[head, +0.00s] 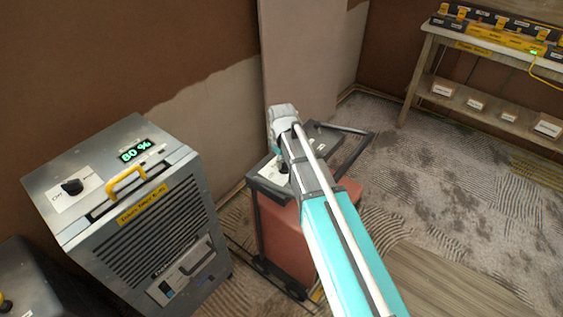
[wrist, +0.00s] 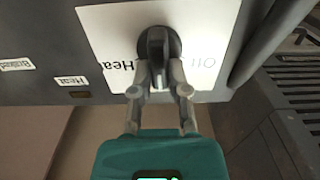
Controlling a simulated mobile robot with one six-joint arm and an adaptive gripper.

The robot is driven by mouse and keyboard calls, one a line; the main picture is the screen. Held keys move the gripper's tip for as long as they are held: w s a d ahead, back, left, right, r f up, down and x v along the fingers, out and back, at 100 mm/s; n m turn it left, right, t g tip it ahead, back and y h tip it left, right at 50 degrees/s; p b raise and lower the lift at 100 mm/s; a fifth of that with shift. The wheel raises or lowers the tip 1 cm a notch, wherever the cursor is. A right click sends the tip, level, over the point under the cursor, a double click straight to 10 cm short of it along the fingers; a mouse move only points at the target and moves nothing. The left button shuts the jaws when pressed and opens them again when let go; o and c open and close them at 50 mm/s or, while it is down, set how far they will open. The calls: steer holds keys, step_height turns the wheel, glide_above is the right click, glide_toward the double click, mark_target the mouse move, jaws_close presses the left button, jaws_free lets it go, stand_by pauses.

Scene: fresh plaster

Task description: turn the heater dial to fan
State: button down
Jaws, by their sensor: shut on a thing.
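The heater (head: 290,238) is a red box in a dark frame, with a grey top panel, right of centre in the head view and partly hidden by my arm. In the wrist view its black dial (wrist: 157,42) sits on a white label plate (wrist: 108,30). My gripper (wrist: 160,68) is shut on the dial's knob, one finger on each side. The knob's grip bar points roughly up and down the picture. A fan mark cannot be made out; my gripper may cover it.
A grey machine (head: 150,220) with an "80 %" display, yellow handle and its own black knob stands left of the heater. A bench (head: 468,48) with chargers stands at the back right. A wall panel edge rises behind the heater. Floor at right is open.

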stand_by(0.3)
steer(key=c, duration=0.6)
jaws_free()
steer(key=shift+n, duration=0.5)
